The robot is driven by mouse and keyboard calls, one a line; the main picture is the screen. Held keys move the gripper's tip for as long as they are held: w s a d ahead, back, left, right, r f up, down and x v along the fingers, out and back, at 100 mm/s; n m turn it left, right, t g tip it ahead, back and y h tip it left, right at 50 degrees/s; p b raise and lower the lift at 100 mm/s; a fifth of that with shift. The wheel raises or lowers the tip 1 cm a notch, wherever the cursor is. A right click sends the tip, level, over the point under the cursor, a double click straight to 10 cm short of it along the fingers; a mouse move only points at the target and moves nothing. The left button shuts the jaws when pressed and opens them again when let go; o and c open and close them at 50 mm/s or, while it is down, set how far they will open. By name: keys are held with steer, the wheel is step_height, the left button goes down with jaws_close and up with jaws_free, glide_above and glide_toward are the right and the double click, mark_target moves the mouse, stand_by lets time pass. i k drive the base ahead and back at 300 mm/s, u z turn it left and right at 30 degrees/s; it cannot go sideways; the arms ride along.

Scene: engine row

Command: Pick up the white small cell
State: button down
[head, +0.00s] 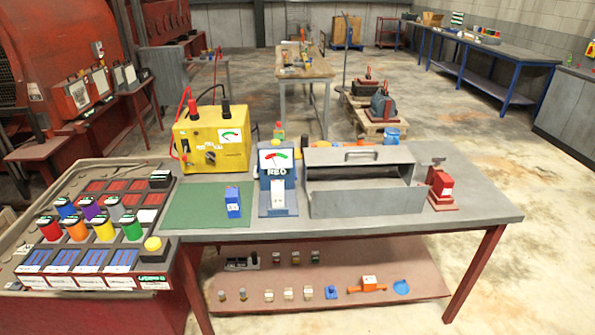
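No single thing stands out clearly as the white small cell. Several small pale blocks sit in a row on the lower shelf under the grey bench, among them one pale block (268,295), a second pale block (288,293) and a third pale block (308,292). They are too small to tell apart. A blue block (233,202) stands on a green mat (190,212) on the bench. My gripper is not in view.
On the grey bench (470,208) stand a yellow meter box (212,148), a blue gauge (276,160), an open grey metal box (365,200) and a red device (441,188). The red lower shelf (400,307) lies beneath the bench top. Concrete floor is open at the right.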

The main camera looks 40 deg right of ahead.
mark_target(277, 186)
steer(key=z, duration=0.85)
steer(key=k, duration=0.95)
steer(key=i, duration=0.8)
